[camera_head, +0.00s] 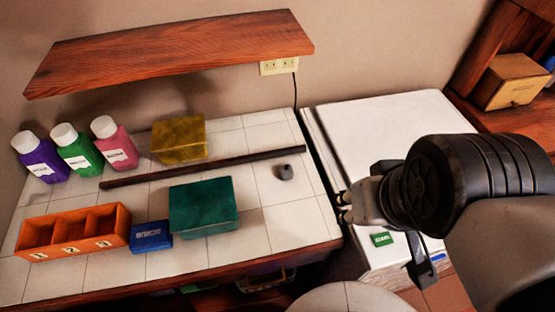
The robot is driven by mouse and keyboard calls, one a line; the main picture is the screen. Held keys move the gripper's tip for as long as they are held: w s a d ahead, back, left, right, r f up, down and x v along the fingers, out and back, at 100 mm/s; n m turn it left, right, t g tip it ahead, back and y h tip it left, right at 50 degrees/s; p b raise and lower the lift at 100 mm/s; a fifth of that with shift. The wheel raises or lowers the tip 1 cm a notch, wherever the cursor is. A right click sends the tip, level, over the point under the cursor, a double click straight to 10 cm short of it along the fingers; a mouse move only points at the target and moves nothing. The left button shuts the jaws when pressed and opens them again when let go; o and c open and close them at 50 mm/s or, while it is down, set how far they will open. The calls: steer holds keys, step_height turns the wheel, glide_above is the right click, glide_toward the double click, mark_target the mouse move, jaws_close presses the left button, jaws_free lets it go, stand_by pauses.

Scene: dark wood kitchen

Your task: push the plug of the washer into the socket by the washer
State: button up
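The washer (385,140) is the white box right of the tiled counter. A pale double socket (281,65) is on the wall under the shelf's right end. A dark cord (296,92) hangs at the socket's right edge and drops behind the counter. A small dark grey piece (286,173) lies on the counter; I cannot tell if it is the plug. My gripper (343,207) is over the washer's left front edge, pointing left. Its two dark fingertips look apart, with nothing seen between them.
A wooden shelf (170,55) overhangs the counter's back. A dark bar (200,167) lies across the counter. Bottles (76,148), a yellow box (179,139), a teal box (203,206), a blue box (151,236) and an orange tray (120,222) stand left. The counter's right side is mostly clear.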

steer(key=shift+o, duration=0.4)
steer(key=shift+s+d, duration=0.1)
steer(key=shift+o, duration=0.8)
steer(key=shift+w+r, duration=0.2)
steer(key=shift+o, duration=1)
steer(key=w+a+r+g+p, duration=0.1)
steer(key=w+r+p, duration=0.2)
steer(key=w+p, duration=0.2)
steer(key=shift+w+a+r+n, duration=0.3)
steer(key=shift+w+a+r, duration=0.1)
steer(key=shift+w, duration=0.85)
steer(key=w+a+f+g+p, duration=0.1)
steer(key=w+a+f+p, duration=0.1)
steer(key=w, duration=0.3)
steer(key=w+a+f+n+g+p, duration=0.1)
steer(key=w+a+f+p, duration=0.2)
steer(key=w+f+p, duration=0.1)
steer(key=w+a+f+g+p, duration=0.1)
steer(key=w+a+f+p, duration=0.2)
steer(key=w+p, duration=0.2)
steer(key=w, duration=0.2)
steer(key=shift+w+f+n+g, duration=0.3)
steer(key=shift+w+n, duration=0.1)
